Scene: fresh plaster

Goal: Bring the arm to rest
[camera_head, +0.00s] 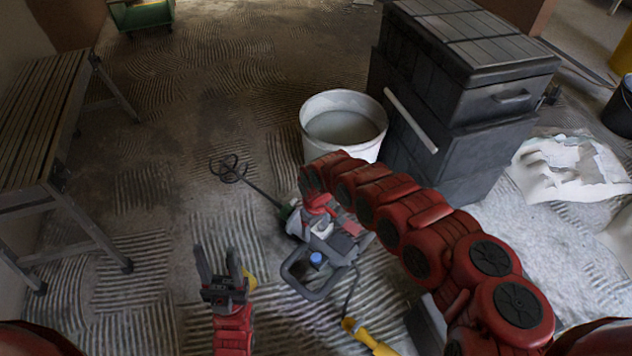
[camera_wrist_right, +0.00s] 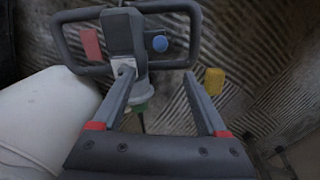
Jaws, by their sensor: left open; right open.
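My right arm reaches in from the right, with its wrist above the mixer beside the bucket; its fingers are hard to make out in the head view. In the right wrist view the right gripper (camera_wrist_right: 160,78) is open, with the mixer's grey handle frame (camera_wrist_right: 177,64) and blue button (camera_wrist_right: 160,43) beyond the fingertips. Whether the fingers touch the mixer I cannot tell. My left gripper (camera_head: 219,256) is open at the lower left of the head view, fingers pointing away, with nothing seen between them.
The mixer (camera_head: 299,283) lies on the ridged floor, its paddle (camera_head: 229,168) pointing up-left. A white bucket (camera_head: 343,145) stands behind it, near stacked dark toolboxes (camera_head: 470,100). A slatted bench (camera_head: 42,110) stands left. A yellow-handled tool (camera_head: 368,338) lies front. Floor beyond the paddle is clear.

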